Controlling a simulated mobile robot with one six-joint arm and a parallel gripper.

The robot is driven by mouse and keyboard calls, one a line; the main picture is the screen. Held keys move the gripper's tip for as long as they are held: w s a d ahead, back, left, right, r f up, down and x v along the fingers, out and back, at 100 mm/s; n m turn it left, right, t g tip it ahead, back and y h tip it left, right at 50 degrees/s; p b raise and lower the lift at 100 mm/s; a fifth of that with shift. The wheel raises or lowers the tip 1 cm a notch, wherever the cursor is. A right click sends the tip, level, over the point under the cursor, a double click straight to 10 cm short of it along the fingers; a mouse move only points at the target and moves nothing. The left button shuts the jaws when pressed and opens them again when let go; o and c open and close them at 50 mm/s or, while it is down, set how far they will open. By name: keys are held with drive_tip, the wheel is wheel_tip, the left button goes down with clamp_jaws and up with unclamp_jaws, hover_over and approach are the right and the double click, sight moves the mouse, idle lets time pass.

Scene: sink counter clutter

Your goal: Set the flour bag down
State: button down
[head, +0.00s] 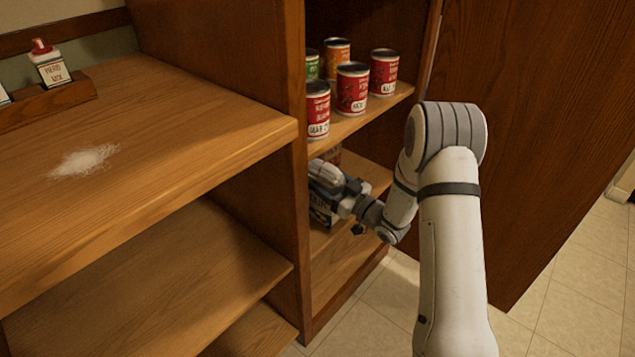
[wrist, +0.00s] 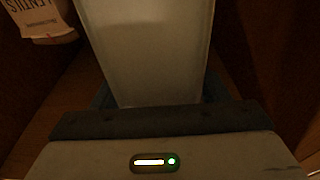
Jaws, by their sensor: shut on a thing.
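My gripper (head: 338,190) reaches into the open cabinet at the level of the shelf below the cans. In the wrist view the flour bag (wrist: 150,50) is a pale, plain upright surface between my fingers, directly ahead of my gripper (wrist: 158,100). The bag's base is hidden in the wrist view, and I cannot tell whether it touches the shelf (head: 325,238).
Several cans (head: 352,90) stand on the shelf above. A lentils package (wrist: 40,18) stands left of the bag in the wrist view. The cabinet's side panel (head: 290,190) is close on the left; the open door (head: 530,130) is right. White powder (head: 85,160) lies on the counter.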

drive_tip(key=shift+f, duration=0.1)
drive_tip(key=c, duration=0.7)
unclamp_jaws()
drive_tip(key=shift+f, duration=0.15)
drive_tip(key=o, duration=0.5)
